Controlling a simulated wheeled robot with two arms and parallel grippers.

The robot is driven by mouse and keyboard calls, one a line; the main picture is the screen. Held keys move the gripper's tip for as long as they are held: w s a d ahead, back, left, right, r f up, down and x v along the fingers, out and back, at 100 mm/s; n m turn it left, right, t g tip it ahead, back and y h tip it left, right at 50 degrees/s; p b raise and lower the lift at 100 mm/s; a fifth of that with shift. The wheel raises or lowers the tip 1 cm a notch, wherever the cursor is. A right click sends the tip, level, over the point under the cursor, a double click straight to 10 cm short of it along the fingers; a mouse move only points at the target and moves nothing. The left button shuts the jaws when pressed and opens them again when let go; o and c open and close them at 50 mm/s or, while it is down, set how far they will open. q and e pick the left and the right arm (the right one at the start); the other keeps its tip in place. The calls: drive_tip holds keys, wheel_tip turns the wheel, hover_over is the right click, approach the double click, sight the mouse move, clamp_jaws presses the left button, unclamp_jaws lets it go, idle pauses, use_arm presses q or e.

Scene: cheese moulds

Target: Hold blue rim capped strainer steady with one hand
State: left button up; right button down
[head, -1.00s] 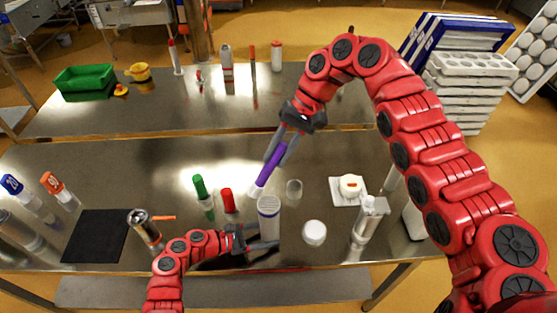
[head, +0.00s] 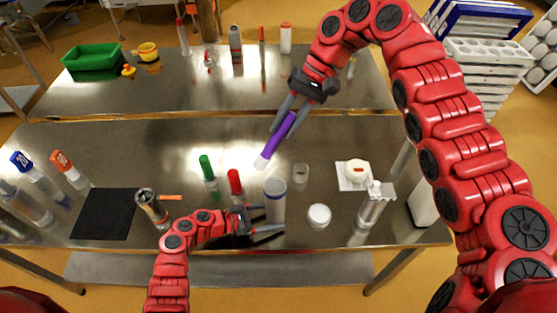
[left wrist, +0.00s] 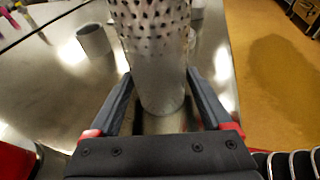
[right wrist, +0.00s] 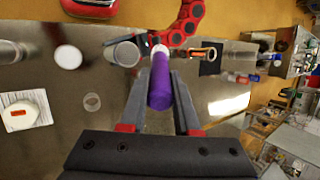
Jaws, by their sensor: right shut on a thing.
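The strainer (head: 275,202), a pale upright cylinder with a bluish rim, stands at the table's front edge. The left wrist view shows its perforated wall (left wrist: 155,55) close up. My left gripper (head: 275,218) has its fingers apart, one on each side of the strainer's lower part. I cannot tell whether they touch it. The strainer's rim also shows in the right wrist view (right wrist: 123,53); whether a cap sits on it is unclear. My right gripper (head: 283,112) is shut on a purple cylinder (head: 284,127) with a pale lower end, tilted above the table behind the strainer.
Green-capped (head: 208,170) and red-capped (head: 235,184) tubes stand left of the strainer. A small clear cup (head: 301,173) and white round lid (head: 319,215) are to the right. A metal cylinder (head: 151,208) stands near my left arm, beside a black mat (head: 103,214).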

use_arm(q)
drive_tip(key=shift+o, duration=0.9)
drive_tip(key=v, duration=1.1)
drive_tip(key=shift+s+a+r, duration=0.1)
drive_tip(key=shift+a, duration=0.1)
drive_tip(key=shift+s+a+r, duration=0.1)
drive_tip(key=shift+a, duration=0.15)
